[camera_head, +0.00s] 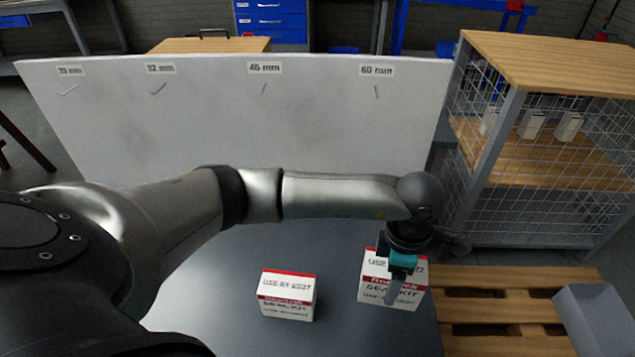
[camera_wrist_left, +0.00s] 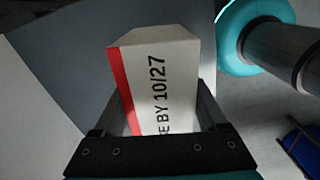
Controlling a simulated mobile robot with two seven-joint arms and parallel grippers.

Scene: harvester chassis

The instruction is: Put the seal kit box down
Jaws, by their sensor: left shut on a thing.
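My left gripper (camera_head: 398,287) is shut on a white and red seal kit box (camera_head: 375,268), near the right edge of the grey tabletop (camera_head: 230,265). In the left wrist view the held box (camera_wrist_left: 165,75) sits between the two fingers (camera_wrist_left: 163,112), with "BY 10/27" readable on its face. I cannot tell whether its underside touches the tabletop. A second seal kit box (camera_head: 287,296) stands on the tabletop to the left, apart from the held one; its date print is blurred. My right gripper is not in view.
A pale board (camera_head: 240,110) with size labels from about 25 mm to 60 mm stands behind the tabletop. The tabletop left of the second box looks clear.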

